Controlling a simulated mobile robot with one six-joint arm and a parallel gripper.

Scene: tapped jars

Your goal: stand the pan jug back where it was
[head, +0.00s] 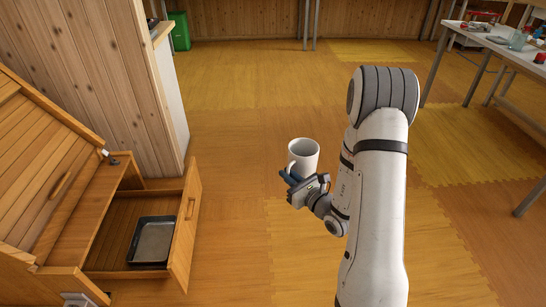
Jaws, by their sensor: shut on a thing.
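A white cylindrical mug-like jug (303,157) is upright in the middle of the head view, over open floor. My gripper (292,178) is at its lower left side, shut on it, and holds it up. The fingertips are partly hidden against the jug, and its contents cannot be made out. My white arm reaches in from the lower right.
A wooden cabinet at left has an open drawer (183,238) with a dark rectangular tray (152,226) in it. A wooden partition (100,70) stands behind. White tables (500,46) with small items are at far right. A green bin (180,30) stands far back. The middle floor is clear.

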